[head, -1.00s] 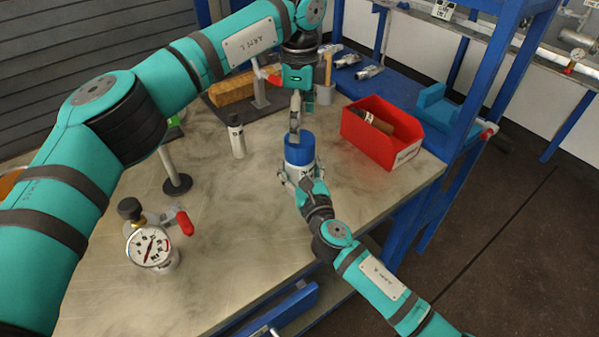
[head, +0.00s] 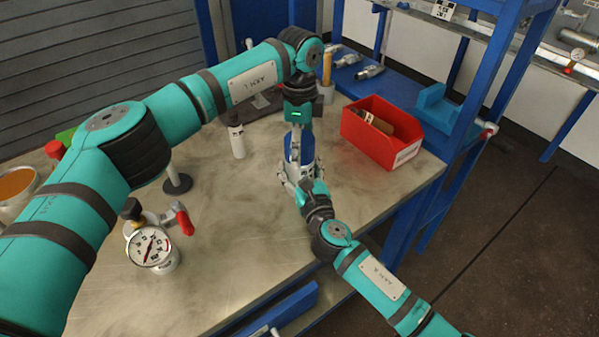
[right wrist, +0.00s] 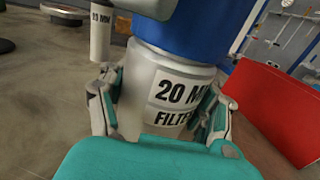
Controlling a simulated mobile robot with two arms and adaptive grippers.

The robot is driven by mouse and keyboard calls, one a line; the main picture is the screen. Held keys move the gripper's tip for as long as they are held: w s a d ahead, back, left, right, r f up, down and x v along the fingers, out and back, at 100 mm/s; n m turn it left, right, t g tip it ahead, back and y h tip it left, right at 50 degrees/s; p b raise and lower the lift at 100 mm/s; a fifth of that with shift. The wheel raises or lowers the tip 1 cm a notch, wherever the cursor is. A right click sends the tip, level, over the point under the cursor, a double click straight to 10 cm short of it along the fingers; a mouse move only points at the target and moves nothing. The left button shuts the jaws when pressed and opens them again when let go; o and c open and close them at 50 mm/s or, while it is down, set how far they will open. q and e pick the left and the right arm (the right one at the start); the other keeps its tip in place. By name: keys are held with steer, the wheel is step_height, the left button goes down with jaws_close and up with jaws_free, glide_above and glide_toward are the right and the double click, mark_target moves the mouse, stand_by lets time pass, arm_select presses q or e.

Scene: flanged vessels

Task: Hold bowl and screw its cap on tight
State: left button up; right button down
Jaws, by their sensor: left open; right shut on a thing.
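The bowl is a white cylinder labelled "20 MM FILTER" (right wrist: 150,78), and it stands on the bench in front of me. A blue cap (head: 306,147) sits on top of it; the cap also shows in the right wrist view (right wrist: 200,30). My right gripper (head: 299,178) is shut around the sides of the bowl, with one finger on each side in the right wrist view (right wrist: 160,112). My left gripper (head: 296,142) is open and points down at the cap from above. Whether its fingers touch the cap I cannot tell.
A red bin (head: 372,142) with a part in it stands just right of the bowl. A pressure gauge (head: 150,247) with a red-handled valve stands at front left. A small white bottle (head: 237,140) stands left of the bowl.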

arm_select(q)
steer(key=shift+f, duration=0.4)
steer(key=shift+c, duration=0.2)
steer(key=c, duration=1.2)
steer(key=shift+o, duration=0.2)
